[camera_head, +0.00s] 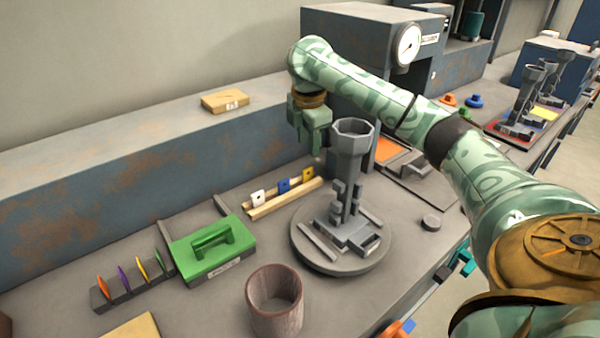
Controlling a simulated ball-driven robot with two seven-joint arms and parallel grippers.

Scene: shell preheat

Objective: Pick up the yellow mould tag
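A yellow tag (308,175) stands at the right end of a pale wooden rail (286,199). A blue tag (283,186) and a white tag (258,197) stand on the same rail to its left. My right gripper (312,148) points down just above and behind the yellow tag, apart from it in the picture. Its fingers are seen too much from one side to tell whether they are open. My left gripper is not in view.
A grey mould (345,210) stands upright on a round turntable (375,255), close right of the rail. A green lidded box (212,255), a rack of coloured discs (110,294) and a brown cup (273,310) stand nearby. A gauged oven (370,40) stands behind my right arm.

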